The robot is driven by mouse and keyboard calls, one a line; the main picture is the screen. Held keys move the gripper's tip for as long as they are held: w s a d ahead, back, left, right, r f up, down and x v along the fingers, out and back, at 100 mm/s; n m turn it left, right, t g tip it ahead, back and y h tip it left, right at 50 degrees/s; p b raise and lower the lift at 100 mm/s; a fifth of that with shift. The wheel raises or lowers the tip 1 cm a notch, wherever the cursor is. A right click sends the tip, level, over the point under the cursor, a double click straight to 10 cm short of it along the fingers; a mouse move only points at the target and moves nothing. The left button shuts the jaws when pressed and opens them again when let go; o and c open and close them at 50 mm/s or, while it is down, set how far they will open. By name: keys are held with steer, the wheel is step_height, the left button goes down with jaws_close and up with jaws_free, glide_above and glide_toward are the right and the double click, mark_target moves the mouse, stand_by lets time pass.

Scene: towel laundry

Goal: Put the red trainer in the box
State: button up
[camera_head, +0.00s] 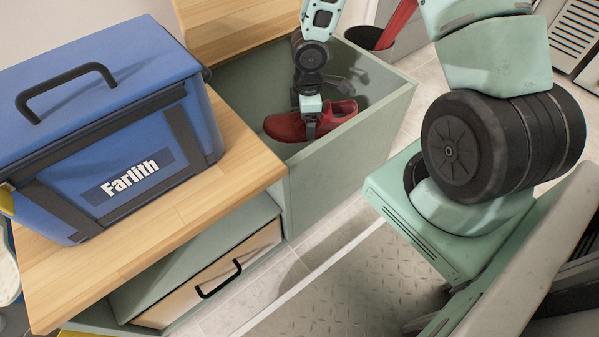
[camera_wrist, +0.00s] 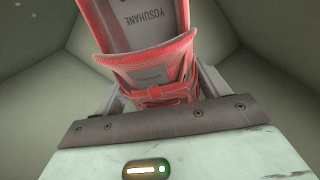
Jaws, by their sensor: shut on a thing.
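The red trainer (camera_head: 285,127) is within the walls of an open-topped grey-green box or drawer (camera_head: 345,155), right of the bench top. My gripper (camera_head: 311,124) reaches down into this box from above and is shut on the trainer. In the wrist view the trainer (camera_wrist: 150,65) sits between my fingers (camera_wrist: 162,95), with a grey insole marked "YOSUHANE". Green walls surround it. I cannot tell whether the sole touches the box floor. A closed blue box-like cooler (camera_head: 110,125) marked "Farlith" stands on the bench.
The wooden bench top (camera_head: 225,190) lies left of the open box. Below it is a drawer front (camera_head: 200,285) with a black handle. A grey bin (camera_head: 400,42) with a red item stands behind the box. Tiled floor (camera_head: 415,105) shows to its right.

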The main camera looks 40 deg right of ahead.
steer(key=s+f+n+b, duration=0.1)
steer(key=f+n+b, duration=0.1)
steer(key=f, duration=0.4)
steer(key=s+f+n+b, duration=0.1)
steer(key=f+n+b, duration=0.1)
steer(key=f+b, duration=0.2)
steer(key=s+a+f+n+b, duration=0.1)
steer(key=f+n+b, duration=0.1)
steer(key=f, duration=0.6)
steer(key=shift+s+f+n+b, duration=0.15)
steer(key=shift+f+n+b, duration=0.2)
steer(key=shift+b, duration=0.25)
steer(key=shift+f, duration=0.15)
steer(key=o, duration=1.2)
steer(key=shift+o, duration=0.2)
steer(key=shift+r, duration=0.2)
step_height(320, 180, up, 12)
steer(key=p, duration=0.7)
